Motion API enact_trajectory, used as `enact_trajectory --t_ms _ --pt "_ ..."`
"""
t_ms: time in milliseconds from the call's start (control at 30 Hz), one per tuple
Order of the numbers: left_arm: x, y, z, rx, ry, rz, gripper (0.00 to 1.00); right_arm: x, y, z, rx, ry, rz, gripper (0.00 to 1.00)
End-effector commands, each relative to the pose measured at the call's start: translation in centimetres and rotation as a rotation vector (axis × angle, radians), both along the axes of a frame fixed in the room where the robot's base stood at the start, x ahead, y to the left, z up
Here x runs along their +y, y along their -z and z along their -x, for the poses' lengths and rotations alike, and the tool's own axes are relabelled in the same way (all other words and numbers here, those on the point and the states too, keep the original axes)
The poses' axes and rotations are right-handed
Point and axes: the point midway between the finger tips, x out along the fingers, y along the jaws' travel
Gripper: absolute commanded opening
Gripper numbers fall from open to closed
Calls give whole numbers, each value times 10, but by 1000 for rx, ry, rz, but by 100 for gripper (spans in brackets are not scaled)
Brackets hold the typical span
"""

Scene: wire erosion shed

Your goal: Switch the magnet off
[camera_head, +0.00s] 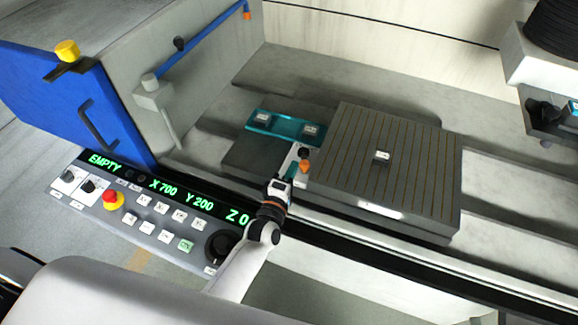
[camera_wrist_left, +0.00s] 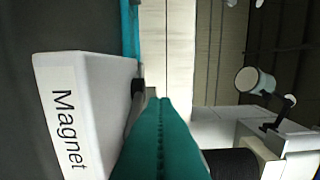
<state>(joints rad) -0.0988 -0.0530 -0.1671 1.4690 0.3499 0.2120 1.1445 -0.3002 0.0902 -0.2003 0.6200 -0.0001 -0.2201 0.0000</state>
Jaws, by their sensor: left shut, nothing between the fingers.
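The magnetic chuck (camera_head: 420,175), a dark block with a striped top, lies on the machine bed at the centre right. At its left side is a small white switch box (camera_head: 293,158) with a black part and an orange tip (camera_head: 304,166). In the left wrist view the white box (camera_wrist_left: 105,90) carries the label "Magnet", and a dark part shows at its right edge. My left gripper (camera_head: 286,184) is just in front of the box. Its teal fingers (camera_wrist_left: 158,103) are shut and empty, close beside the dark part; contact cannot be told. The switch's setting is unclear.
A teal plate (camera_head: 285,125) with two labels lies behind the switch box. A control panel (camera_head: 150,238) with a red stop button (camera_head: 112,200) and green readout is at the left. A blue door (camera_head: 70,110) stands behind it. A machine head (camera_head: 545,60) overhangs at the right.

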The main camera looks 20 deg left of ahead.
Motion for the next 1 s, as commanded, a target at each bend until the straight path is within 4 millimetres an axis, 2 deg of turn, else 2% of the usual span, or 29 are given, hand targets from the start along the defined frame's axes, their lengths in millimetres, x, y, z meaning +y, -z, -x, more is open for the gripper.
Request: enact_trajectory --t_ms 367,1000 --pt "-15 0 0 0 3 1 0 14 2 0 0 5 -18 36" --pt "-17 0 0 -1 3 1 0 6 2 0 0 3 -8 36"
